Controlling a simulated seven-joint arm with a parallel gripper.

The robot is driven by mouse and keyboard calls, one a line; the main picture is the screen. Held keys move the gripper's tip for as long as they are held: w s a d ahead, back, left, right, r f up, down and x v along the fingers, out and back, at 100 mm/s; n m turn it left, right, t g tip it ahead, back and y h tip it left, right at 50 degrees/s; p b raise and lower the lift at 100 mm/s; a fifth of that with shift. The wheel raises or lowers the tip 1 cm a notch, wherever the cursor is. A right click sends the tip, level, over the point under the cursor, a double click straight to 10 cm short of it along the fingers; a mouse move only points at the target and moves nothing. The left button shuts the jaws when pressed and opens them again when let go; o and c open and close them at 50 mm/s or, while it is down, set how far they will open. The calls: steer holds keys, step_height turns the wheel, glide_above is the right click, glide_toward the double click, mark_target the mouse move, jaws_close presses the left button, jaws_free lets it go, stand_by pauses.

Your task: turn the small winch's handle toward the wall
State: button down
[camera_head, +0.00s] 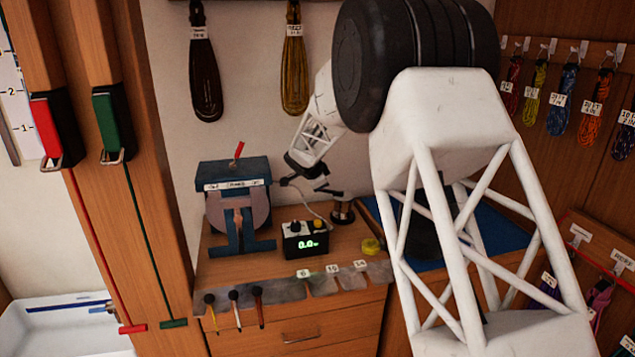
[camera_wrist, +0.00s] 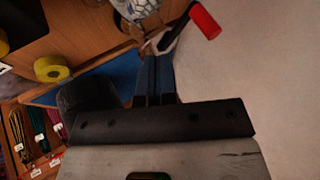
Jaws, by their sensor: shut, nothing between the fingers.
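A red handle (camera_head: 238,149) stands up from the blue frame (camera_head: 238,222) on the left of the bench. A labelled top and a greyish-pink round part show on that frame. In the wrist view, a red grip (camera_wrist: 204,20) on a thin crank arm, apparently the same handle, lies ahead and right of my fingertips, before the pale wall.
A yellow roll (camera_head: 371,247) lies beside the blue mat (camera_head: 502,238). Coiled lines hang on the wall above and on the right. My arm hides much of the right side.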

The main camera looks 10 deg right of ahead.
mark_target(336, 195)
steer(key=w+d+f, duration=0.2)
steer(key=w+f, duration=0.2)
steer(key=w, duration=0.2)
steer(key=shift+w+d+f, duration=0.15)
steer(key=shift+w+f, duration=0.2)
steer(key=shift+f, duration=0.05)
steer(key=shift+w+m, duration=0.35)
steer(key=shift+m, duration=0.05)
stand_by(0.9)
